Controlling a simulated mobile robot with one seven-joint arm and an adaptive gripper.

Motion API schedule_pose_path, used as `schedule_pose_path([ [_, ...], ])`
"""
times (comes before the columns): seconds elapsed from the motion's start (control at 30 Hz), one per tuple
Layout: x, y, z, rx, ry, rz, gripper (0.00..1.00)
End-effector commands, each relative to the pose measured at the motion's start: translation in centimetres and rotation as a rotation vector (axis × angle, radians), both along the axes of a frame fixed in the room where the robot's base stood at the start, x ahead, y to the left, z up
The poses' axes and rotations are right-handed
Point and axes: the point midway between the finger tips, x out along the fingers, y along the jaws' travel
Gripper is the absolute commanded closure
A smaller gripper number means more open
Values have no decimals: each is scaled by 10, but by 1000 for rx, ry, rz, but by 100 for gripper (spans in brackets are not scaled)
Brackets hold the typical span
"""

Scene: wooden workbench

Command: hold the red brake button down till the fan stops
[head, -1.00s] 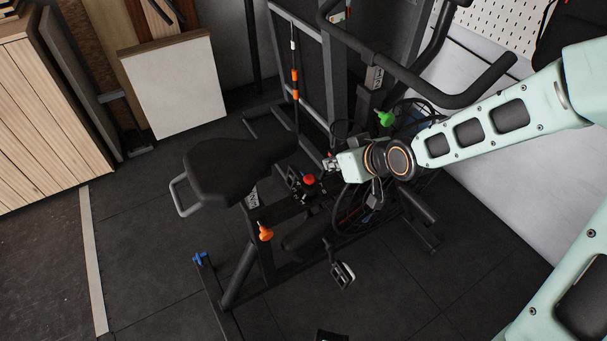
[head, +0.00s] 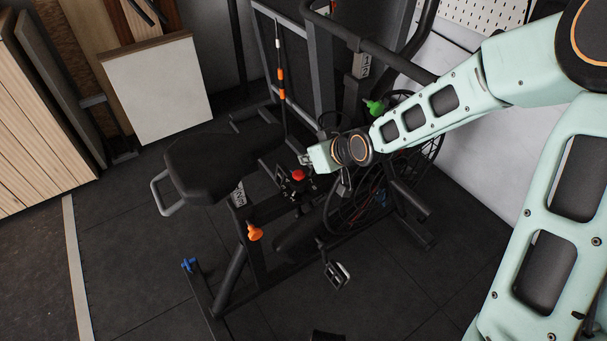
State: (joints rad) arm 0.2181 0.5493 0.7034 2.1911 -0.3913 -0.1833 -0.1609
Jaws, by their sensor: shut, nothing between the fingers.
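The red brake button (head: 298,175) is a small round red cap on a dark mount on the exercise bike's frame, near the middle of the head view. My gripper (head: 304,159) is shut and empty, small in the picture, just above the button in the image. The fan wheel (head: 430,150) is a dark caged wheel at the bike's front, partly hidden behind my arm. Whether it is turning cannot be told.
The bike's black seat (head: 215,160) is left of the button, with an orange knob (head: 254,232) below it. A green knob (head: 375,107) and the handlebar (head: 385,58) are near my arm. A pedal (head: 337,274) is lower down.

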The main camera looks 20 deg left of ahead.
Motion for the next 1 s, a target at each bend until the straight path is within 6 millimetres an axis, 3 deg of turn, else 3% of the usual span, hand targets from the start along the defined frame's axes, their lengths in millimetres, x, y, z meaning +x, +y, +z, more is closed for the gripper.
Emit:
schedule_pose_path([
  [0.13, 10, 14, -21, -1, 1, 3, 100],
  [0.3, 8, 12, -45, 0, 1, 1, 100],
  [0.83, 8, 12, -55, 0, 0, 0, 100],
  [1.0, 8, 12, -69, 0, 1, 1, 100],
])
